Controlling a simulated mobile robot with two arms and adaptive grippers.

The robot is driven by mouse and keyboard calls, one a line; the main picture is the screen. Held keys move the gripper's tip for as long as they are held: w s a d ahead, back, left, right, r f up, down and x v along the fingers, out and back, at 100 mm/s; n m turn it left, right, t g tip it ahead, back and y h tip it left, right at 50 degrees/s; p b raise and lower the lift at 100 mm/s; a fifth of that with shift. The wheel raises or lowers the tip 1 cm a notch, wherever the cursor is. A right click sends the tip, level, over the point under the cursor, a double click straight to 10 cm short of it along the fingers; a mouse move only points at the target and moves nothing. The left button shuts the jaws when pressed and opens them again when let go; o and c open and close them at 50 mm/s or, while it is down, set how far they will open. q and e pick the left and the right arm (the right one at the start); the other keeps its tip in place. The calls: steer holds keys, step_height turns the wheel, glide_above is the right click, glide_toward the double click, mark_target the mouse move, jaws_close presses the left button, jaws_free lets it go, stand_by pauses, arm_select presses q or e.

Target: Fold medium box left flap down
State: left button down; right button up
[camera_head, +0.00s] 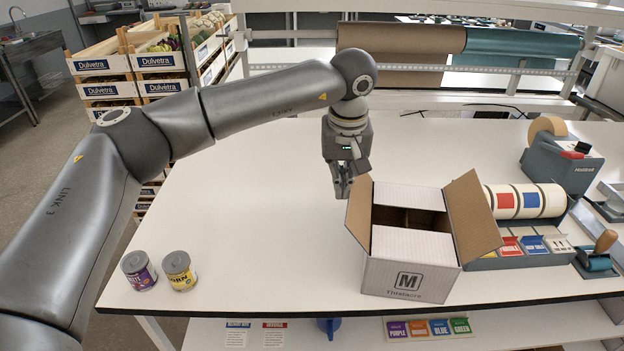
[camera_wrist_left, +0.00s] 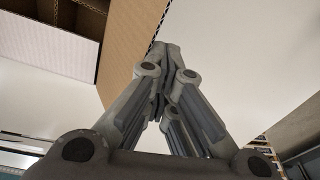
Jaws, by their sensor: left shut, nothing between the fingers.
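The medium box (camera_head: 412,277) stands on the table, white outside with brown cardboard inside. Its front and back flaps lie folded inward, with a dark gap between them. The left flap (camera_head: 359,212) stands up, leaning a little outward. The right flap (camera_head: 472,218) sticks up and outward. My left gripper (camera_head: 342,194) is shut and empty, pointing down just left of the left flap's upper edge. In the left wrist view the closed fingertips (camera_wrist_left: 160,50) are beside the brown flap (camera_wrist_left: 133,45); I cannot tell whether they touch it. My right gripper is not in view.
Two cans (camera_head: 158,271) stand at the table's front left. A label dispenser (camera_head: 525,215) and a tape dispenser (camera_head: 562,155) stand right of the box. Paper rolls (camera_head: 400,42) hang at the back.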

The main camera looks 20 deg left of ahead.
mark_target(362, 200)
arm_select(q)
steer(key=shift+f, duration=0.1)
steer(key=shift+w+d+f, duration=0.1)
steer(key=shift+d+f, duration=0.2)
steer(key=shift+d, duration=0.5)
steer(key=shift+d+f, duration=0.25)
steer(key=shift+d, duration=0.55)
steer(key=shift+w+d+f, duration=0.1)
steer(key=shift+w+d, duration=0.1)
steer(key=shift+d, duration=0.1)
steer(key=shift+a, duration=0.1)
steer(key=shift+s+f, duration=0.1)
steer(key=shift+f, duration=0.2)
steer(key=shift+d+f+b, duration=0.4)
steer(key=shift+f, duration=0.05)
steer(key=shift+a, duration=0.1)
steer(key=shift+f, duration=0.2)
